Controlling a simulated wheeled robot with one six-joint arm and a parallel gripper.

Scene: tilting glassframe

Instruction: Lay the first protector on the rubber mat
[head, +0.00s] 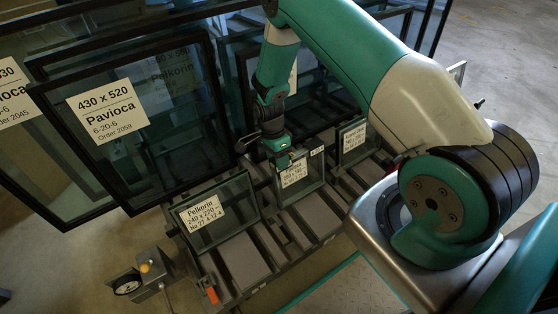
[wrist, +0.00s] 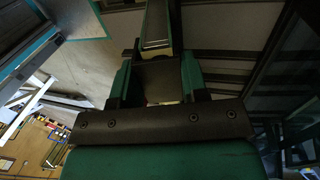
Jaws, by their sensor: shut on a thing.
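My gripper (head: 283,160) is low over the slatted rack, at the top edge of a small labelled glass pane (head: 302,180) in the head view. In the wrist view its two green fingers (wrist: 155,85) are shut on a dark piece (wrist: 155,80) between them. I cannot tell whether this piece is a protector or part of the pane, nor whether it touches the pane. A grey bar (wrist: 155,25) extends beyond the fingers. I cannot identify a rubber mat or a separate protector in either view.
A pane labelled Pelkorin (head: 225,215) leans at the rack's front left, and another small pane (head: 355,140) stands to the right. Large black-framed panes (head: 75,150) stand at the left. A gauge (head: 127,286) and an orange-knobbed box (head: 146,275) sit front left. Rack slats (head: 243,258) are bare in front.

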